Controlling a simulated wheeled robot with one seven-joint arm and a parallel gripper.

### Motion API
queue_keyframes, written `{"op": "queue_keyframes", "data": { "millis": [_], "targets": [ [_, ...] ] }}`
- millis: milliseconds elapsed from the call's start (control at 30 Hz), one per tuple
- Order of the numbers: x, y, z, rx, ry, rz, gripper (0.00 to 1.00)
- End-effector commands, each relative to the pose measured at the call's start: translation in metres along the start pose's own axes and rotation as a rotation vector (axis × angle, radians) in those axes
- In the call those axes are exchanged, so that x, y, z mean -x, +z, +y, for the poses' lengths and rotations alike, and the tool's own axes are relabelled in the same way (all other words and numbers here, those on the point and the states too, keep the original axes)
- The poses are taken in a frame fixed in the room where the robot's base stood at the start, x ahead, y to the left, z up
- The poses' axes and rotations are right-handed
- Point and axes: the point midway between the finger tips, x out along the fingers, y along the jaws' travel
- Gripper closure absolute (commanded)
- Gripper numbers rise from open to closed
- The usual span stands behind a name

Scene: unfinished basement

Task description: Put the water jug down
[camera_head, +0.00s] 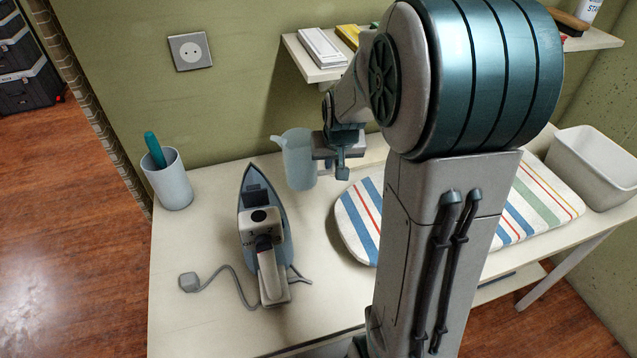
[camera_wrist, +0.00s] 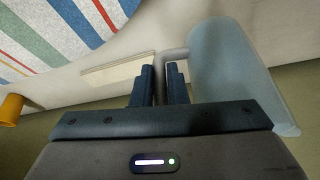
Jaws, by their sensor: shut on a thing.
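The water jug (camera_head: 298,160) is a translucent pale blue jug near the back of the table, upright in the head view. My gripper (camera_head: 340,165) is at its right side. In the wrist view, my gripper (camera_wrist: 163,84) is shut on the handle of the jug, and the jug's body (camera_wrist: 235,75) fills the right side. The jug's base is close to the tabletop (camera_head: 205,270), but I cannot tell whether it touches. My arm hides part of the table to the right of the jug.
An iron (camera_head: 264,235) with a cord stands left of the jug. A grey cup (camera_head: 168,182) holding a teal-handled item is at the back left. A striped ironing pad (camera_head: 355,215) lies right. A shelf (camera_head: 305,62) hangs above; a white bin (camera_head: 592,165) stands far right.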

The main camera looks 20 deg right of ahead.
Motion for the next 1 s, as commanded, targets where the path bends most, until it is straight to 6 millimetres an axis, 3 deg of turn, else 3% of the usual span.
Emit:
{"op": "queue_keyframes", "data": {
  "millis": [100, 500, 900, 933, 1000],
  "targets": [
    [-0.019, 0.008, 0.000, -0.001, 0.000, -0.002, 1.00],
    [-0.061, 0.025, 0.001, -0.002, 0.000, 0.001, 1.00],
    [-0.067, 0.027, 0.001, -0.001, 0.000, 0.003, 1.00],
    [-0.067, 0.027, 0.001, -0.001, 0.000, 0.002, 0.81],
    [-0.066, 0.027, 0.001, -0.001, 0.000, 0.001, 0.65]
  ]
}}
